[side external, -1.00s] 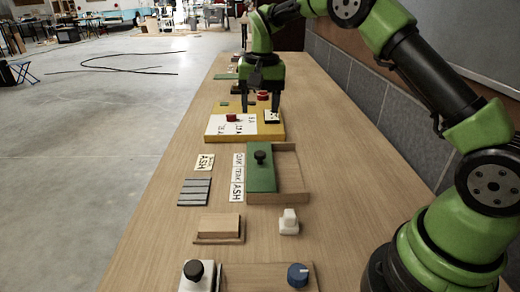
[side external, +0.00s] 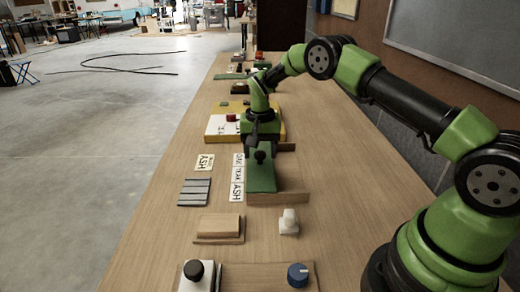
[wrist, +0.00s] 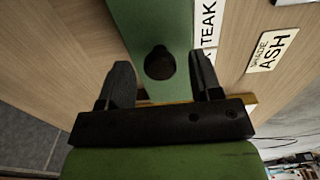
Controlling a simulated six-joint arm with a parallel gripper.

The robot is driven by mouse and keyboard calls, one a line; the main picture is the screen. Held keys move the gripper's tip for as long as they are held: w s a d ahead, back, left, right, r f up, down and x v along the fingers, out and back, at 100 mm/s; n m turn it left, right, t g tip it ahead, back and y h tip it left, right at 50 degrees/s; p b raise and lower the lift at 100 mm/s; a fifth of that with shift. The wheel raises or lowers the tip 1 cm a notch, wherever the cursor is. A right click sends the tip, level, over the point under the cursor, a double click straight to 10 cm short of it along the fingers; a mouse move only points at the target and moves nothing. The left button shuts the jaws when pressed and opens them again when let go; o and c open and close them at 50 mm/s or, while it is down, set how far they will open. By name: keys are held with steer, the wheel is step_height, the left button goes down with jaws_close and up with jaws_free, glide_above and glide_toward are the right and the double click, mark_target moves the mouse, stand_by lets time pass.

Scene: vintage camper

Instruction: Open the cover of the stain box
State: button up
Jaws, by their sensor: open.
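The stain box (side external: 285,198) is a low wooden box on the bench, partly hidden by my gripper. Its flat green cover (side external: 261,180) lies over the left part and carries a black knob (side external: 260,156). Labels (side external: 238,180) stand along its left side; TEAK and ASH can be read. My gripper (side external: 261,152) is open above the far end of the cover. In the wrist view, the knob (wrist: 159,63) shows between the two spread fingers, and neither finger visibly touches it. The green cover (wrist: 155,18) extends beyond it.
A yellow-edged board with a white panel (side external: 220,128) lies behind my gripper. A grey slatted piece (side external: 195,191) and an ASH card (side external: 204,162) lie left of the box. Nearer are a wooden block (side external: 218,225), a white piece (side external: 289,222) and a blue knob (side external: 298,275).

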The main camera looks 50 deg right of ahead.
jaws_close()
steer(key=s+d, duration=0.5)
steer(key=shift+s+d, duration=0.1)
steer(key=shift+d, duration=0.1)
stand_by(0.3)
jaws_free()
step_height(320, 180, up, 10)
stand_by(0.5)
